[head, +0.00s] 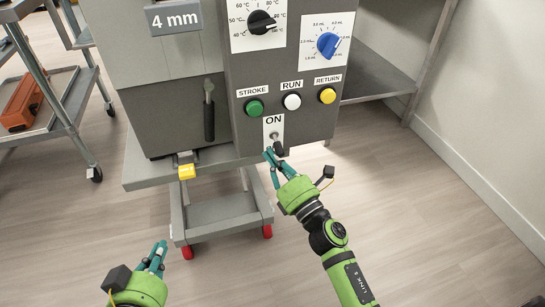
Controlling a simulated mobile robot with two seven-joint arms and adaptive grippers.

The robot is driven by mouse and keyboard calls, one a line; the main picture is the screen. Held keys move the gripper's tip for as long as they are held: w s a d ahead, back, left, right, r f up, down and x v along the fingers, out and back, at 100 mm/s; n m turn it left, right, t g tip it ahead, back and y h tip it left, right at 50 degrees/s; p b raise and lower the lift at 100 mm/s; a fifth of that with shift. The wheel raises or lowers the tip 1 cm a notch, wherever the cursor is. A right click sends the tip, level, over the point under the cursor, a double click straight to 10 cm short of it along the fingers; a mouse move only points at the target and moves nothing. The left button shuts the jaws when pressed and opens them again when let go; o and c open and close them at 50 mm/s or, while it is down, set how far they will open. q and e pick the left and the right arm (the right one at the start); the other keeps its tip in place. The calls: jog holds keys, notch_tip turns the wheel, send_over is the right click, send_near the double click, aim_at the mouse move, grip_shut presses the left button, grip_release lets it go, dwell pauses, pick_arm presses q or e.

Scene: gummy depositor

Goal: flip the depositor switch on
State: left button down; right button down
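Above the switch are a green STROKE button (254,107), a white RUN button (292,102) and a yellow RETURN button (327,96). A black knob (262,22) and a blue knob (328,44) sit higher. A yellow-tipped part (187,172) protrudes at left. Floor at right is clear.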

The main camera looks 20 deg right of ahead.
jog(key=shift+d+r+p, duration=0.1)
jog(key=shift+r+p, duration=0.05)
jog(key=shift+p, duration=0.55)
jog(key=shift+r+g+p, duration=0.1)
jog(key=shift+g+p, duration=0.2)
jog(key=shift+p, duration=0.35)
jog(key=shift+s+p, duration=0.1)
jog(key=shift+p, duration=0.2)
pick_arm(q)
jog(key=s+a+f+g+y, duration=0.1)
jog(key=s+a+f+g, duration=0.2)
jog(key=s+f+g, duration=0.2)
jog(key=s+a+f+n+g+y, duration=0.1)
jog(key=s+a+f+g+y, duration=0.1)
jog(key=s+a+f+g, duration=0.2)
jog(key=s+f+g, duration=0.1)
jog(key=s+f, duration=0.2)
jog(key=s, duration=0.1)
jog(key=shift+f, duration=0.3)
pick_arm(e)
jog(key=shift+r, duration=0.1)
dwell(0.5)
